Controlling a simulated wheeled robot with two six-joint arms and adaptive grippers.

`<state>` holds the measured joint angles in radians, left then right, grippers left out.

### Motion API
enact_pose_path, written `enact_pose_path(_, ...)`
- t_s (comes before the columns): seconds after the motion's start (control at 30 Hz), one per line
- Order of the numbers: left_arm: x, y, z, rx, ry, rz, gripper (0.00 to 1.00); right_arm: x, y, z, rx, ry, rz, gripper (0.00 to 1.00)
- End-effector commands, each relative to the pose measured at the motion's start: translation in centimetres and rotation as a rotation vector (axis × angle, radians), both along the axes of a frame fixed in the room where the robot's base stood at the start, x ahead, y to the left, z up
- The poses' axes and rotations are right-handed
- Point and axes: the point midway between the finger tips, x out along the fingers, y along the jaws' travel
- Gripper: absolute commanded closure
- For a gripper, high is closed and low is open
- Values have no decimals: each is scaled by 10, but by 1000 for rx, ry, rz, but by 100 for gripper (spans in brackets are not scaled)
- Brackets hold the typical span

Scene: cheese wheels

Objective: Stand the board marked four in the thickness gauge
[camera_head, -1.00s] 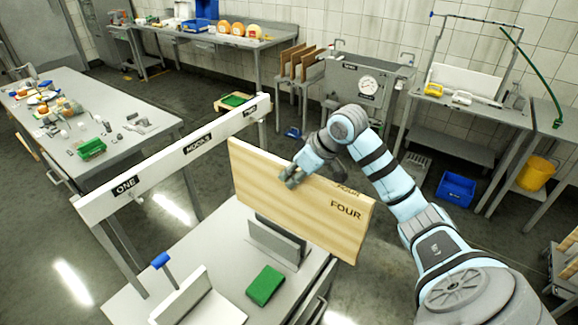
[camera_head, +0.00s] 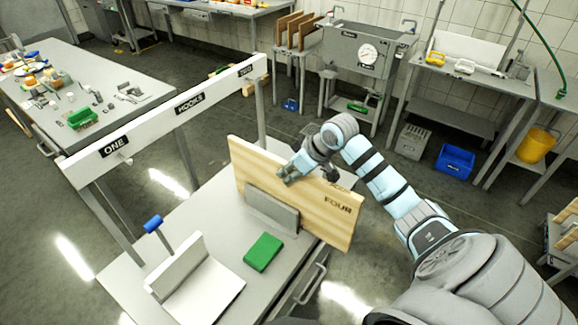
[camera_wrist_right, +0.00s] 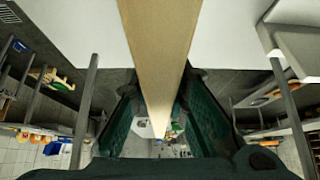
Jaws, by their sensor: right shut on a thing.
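The pale wooden board marked FOUR (camera_head: 330,222) stands on edge, upright, over the small table. The thickness gauge (camera_head: 272,211) is a grey upright plate fitting on that table; its front plate covers part of the board's lower middle, so the board is behind that plate. Whether its bottom edge rests in the slot is hidden. My right gripper (camera_head: 288,174) is shut on the board's top edge. In the right wrist view the board (camera_wrist_right: 160,50) runs between the two dark green fingers. My left gripper is not in view.
A white rail (camera_head: 150,125) marked ONE and HOOKS stands behind. Brown boards (camera_head: 297,50) stand in a far rack.

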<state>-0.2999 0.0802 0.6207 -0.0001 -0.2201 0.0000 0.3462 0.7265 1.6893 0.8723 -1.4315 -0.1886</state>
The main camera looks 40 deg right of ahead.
Motion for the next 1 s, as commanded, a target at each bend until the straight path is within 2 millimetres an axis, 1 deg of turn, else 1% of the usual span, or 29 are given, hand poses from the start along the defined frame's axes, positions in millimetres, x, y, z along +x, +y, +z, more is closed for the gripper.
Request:
enact_pose_path(0.13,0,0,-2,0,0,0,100,0,0,-4,0,-2,1,100)
enact_pose_path(0.37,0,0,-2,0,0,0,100,0,0,-4,0,-2,1,100)
enact_pose_path(0.4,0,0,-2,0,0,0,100,0,0,-4,-1,-2,0,82)
enact_pose_path(0.53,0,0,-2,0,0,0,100,0,0,-4,0,-1,1,62)
enact_pose_path(0.83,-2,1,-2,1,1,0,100,-1,0,-5,0,3,-1,62)
enact_pose_path(0.93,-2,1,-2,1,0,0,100,-6,-3,4,-3,0,-1,62)
enact_pose_path(1.0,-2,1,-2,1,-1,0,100,-13,-5,16,-6,-1,1,62)
